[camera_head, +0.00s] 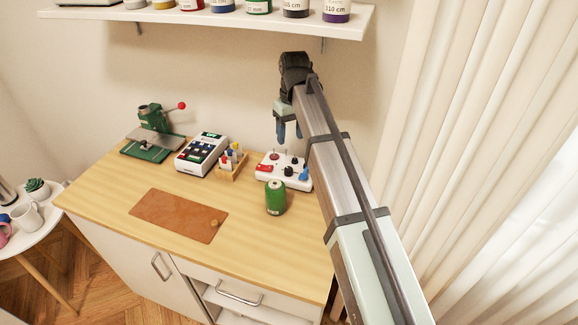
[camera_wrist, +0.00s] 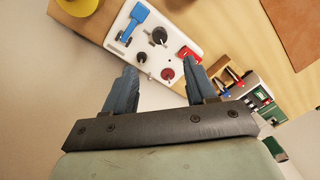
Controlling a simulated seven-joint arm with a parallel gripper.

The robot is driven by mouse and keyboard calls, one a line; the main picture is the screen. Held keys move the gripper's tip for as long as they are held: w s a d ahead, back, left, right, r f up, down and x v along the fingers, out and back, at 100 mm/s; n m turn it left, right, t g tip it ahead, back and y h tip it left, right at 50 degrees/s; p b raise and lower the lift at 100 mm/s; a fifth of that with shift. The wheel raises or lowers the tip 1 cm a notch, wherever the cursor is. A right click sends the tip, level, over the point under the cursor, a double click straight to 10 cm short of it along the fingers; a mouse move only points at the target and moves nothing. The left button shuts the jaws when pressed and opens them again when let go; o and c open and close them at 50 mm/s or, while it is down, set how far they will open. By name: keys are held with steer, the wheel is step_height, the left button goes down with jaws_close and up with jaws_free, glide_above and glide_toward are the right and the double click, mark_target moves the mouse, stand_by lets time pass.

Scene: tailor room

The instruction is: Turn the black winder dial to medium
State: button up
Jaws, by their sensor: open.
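The white winder panel (camera_head: 272,176) stands at the right rear of the wooden table and also shows in the wrist view (camera_wrist: 187,33). Its black dial (camera_head: 288,171) has a pointer-like grip in the wrist view (camera_wrist: 159,36); its setting label is too small to read. A smaller black knob (camera_wrist: 142,57), a red knob (camera_wrist: 168,73), a red block (camera_wrist: 187,51) and a blue lever (camera_wrist: 129,27) are also on the panel. My gripper (camera_head: 289,136) is open and empty, above the panel's rear side. Its blue fingers (camera_wrist: 158,78) are apart from the dial.
A rack of small tools (camera_head: 233,163), a keypad device (camera_head: 202,154) and a green press (camera_head: 152,130) stand to the left. A brown mat (camera_head: 178,215) lies in front. A shelf (camera_head: 215,18) hangs above.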

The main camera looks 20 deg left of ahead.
mark_target(289, 169)
steer(key=f, duration=1.2)
steer(key=shift+s+a+f, duration=0.2)
steer(key=shift+f, duration=0.2)
steer(key=shift+c, duration=0.3)
jaws_close()
steer(key=m, duration=0.5)
steer(key=shift+s+m, duration=0.1)
steer(key=shift+m, duration=0.2)
steer(key=m, duration=0.5)
steer(key=shift+m, duration=0.3)
